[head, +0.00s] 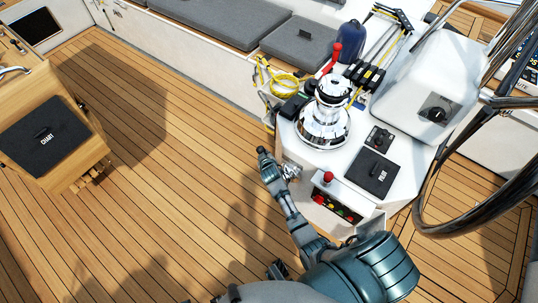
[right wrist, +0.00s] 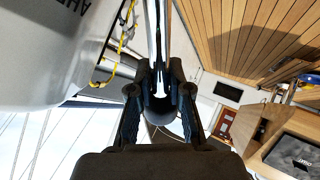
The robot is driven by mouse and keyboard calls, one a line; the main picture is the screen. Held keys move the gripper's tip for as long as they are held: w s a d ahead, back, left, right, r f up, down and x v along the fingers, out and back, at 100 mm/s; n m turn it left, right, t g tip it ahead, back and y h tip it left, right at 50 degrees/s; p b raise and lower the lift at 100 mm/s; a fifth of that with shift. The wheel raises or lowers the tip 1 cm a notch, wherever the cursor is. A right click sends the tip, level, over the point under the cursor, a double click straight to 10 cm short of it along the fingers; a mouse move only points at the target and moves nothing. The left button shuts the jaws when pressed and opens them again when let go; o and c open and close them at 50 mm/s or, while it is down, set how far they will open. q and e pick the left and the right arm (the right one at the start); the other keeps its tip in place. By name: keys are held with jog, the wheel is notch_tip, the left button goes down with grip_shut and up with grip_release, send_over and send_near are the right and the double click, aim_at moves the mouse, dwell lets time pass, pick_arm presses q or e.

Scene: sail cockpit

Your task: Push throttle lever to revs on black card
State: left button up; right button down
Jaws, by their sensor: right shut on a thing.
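My right arm reaches up from the bottom of the head view to the near-left side of the white console (head: 350,165). My right gripper (right wrist: 160,82) is shut on a slim chrome shaft (right wrist: 158,30), which looks like the throttle lever. In the head view a chrome fitting (head: 291,170) on the console's side sits right beside the end of this arm. The jaws themselves are too small to make out there. No card with readable revs shows. My left gripper is not recognisable in either view.
The console carries a chrome winch (head: 323,125), a black pad (head: 371,172) and a switch panel (head: 338,205) with coloured buttons. The steering wheel (head: 428,205) stands at the right. A wooden cabinet (head: 90,150) is at the left. The teak deck (head: 175,190) between is clear.

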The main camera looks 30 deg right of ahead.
pick_arm(q)
jog(key=shift+f, duration=0.4)
pick_arm(e)
jog(key=shift+w+a+r, duration=0.2)
jog(key=shift+w, duration=0.25)
jog(key=shift+w+a+r, duration=0.15)
jog(key=shift+w, duration=0.25)
pick_arm(q)
jog(key=shift+d, duration=0.1)
pick_arm(e)
jog(key=c, duration=0.9)
grip_release()
jog(key=shift+o, duration=0.3)
jog(key=shift+a+f, duration=0.1)
jog(key=shift+f, duration=0.1)
pick_arm(q)
jog(key=shift+s+a, duration=0.1)
jog(key=shift+a, duration=0.15)
pick_arm(e)
jog(key=shift+s, duration=0.15)
pick_arm(q)
jog(key=shift+d, duration=0.1)
pick_arm(e)
jog(key=v, duration=1.1)
jog(key=shift+s+a+r, duration=0.15)
jog(key=shift+a+r, duration=0.2)
jog(key=shift+d, duration=0.1)
